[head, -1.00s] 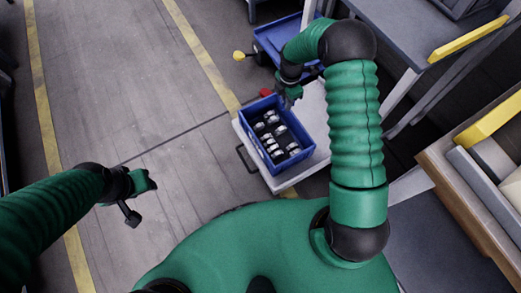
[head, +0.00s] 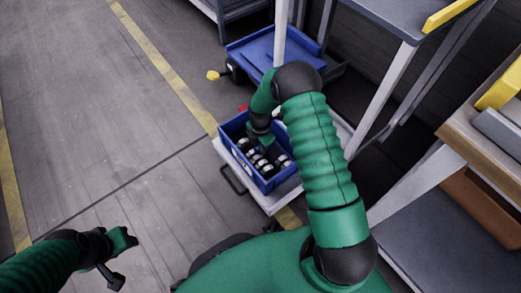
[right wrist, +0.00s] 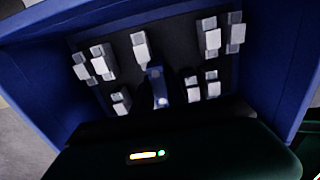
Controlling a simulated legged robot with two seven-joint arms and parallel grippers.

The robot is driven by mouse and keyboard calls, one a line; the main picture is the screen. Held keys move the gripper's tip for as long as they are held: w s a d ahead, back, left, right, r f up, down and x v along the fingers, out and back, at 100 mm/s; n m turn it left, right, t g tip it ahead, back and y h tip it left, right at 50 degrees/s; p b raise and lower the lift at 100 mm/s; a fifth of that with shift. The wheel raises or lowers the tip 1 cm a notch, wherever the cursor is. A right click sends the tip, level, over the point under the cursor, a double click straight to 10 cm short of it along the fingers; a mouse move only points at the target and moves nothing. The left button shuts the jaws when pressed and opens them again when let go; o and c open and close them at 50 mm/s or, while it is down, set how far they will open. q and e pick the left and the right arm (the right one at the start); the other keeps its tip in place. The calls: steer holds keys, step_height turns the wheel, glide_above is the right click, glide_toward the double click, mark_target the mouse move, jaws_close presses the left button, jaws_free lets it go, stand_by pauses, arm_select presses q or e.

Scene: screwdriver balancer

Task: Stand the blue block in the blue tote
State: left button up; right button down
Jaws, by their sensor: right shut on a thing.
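The blue tote (head: 236,124) stands on a pale cart top in the head view. My right gripper (head: 260,137) reaches down into it from above. In the right wrist view the tote's blue wall (right wrist: 275,60) surrounds a dark floor with several silver-and-white pieces. A small blue block (right wrist: 157,88) shows in the middle, directly ahead of the gripper's dark body, and the gripper is shut on it. Its lower end and its contact with the floor are hard to make out. My left gripper (head: 122,240) hangs over the floor at lower left, far from the tote; its fingers are too small to read.
The cart top (head: 283,198) has a dark handle (head: 232,180) on its left. A blue flat trolley (head: 255,52) with a yellow knob stands behind. A grey workbench (head: 385,18) and wooden shelving (head: 480,150) stand at right. Open floor lies to the left.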

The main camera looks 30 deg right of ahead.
steer(key=c, duration=1.3)
jaws_free()
steer(key=shift+c, duration=0.2)
steer(key=s+a+r+m+p, duration=0.2)
steer(key=r+m, duration=0.1)
steer(key=r, duration=0.5)
steer(key=s+a+r+m+t+p, duration=0.1)
steer(key=a+r+m+p, duration=0.15)
steer(key=r, duration=0.45)
steer(key=s+a+r+m+p, duration=0.2)
steer(key=r+m+p, duration=0.1)
steer(key=r, duration=0.5)
steer(key=s+a+r+m, duration=0.2)
steer(key=s+r+m, duration=0.1)
steer(key=s+m, duration=0.2)
steer(key=s+a+r+m+t, duration=0.1)
steer(key=s+a+r+m, duration=0.2)
steer(key=s+m, duration=0.2)
steer(key=shift+s+t, duration=0.3)
steer(key=shift+s, duration=0.15)
